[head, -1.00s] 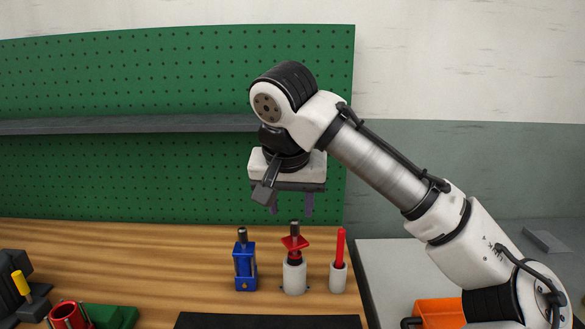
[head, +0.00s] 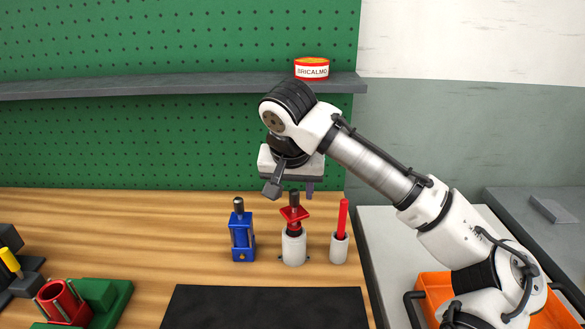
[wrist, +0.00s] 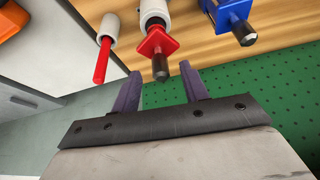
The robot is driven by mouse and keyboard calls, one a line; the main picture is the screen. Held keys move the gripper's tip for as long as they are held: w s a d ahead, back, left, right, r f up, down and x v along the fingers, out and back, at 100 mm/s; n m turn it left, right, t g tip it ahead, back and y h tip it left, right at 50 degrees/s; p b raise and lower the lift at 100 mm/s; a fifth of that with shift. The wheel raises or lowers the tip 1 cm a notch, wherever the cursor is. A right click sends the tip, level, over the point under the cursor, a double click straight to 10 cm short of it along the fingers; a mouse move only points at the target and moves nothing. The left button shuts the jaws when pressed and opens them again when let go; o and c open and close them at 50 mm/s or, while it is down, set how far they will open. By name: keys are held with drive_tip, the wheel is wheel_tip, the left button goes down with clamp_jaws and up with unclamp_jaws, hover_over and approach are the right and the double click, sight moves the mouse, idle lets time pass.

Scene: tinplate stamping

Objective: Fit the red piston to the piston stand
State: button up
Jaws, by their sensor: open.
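The red piston (head: 293,213) has a red flange and a dark upper rod with a knob. It stands upright in a white cup (head: 293,250), probably the piston stand; how well it is seated cannot be told. My gripper (head: 297,190) is open and empty, pointing down just above the piston's dark rod. In the wrist view my two purple-grey fingers (wrist: 161,72) reach either side of the rod's end, apart from it. The piston (wrist: 158,43) and cup (wrist: 154,10) show ahead of the fingers.
A blue piston-like part (head: 241,238) stands to the left. A red rod in a white cup (head: 339,248) stands close on the right. A black mat (head: 265,306) lies in front. A green fixture (head: 105,298) with a red cylinder (head: 60,300) is at lower left. A shelf (head: 180,87) runs behind.

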sight(294, 192)
drive_tip(key=shift+x, duration=2)
drive_tip(key=shift+c, duration=0.4)
drive_tip(key=shift+r, duration=0.1)
clamp_jaws()
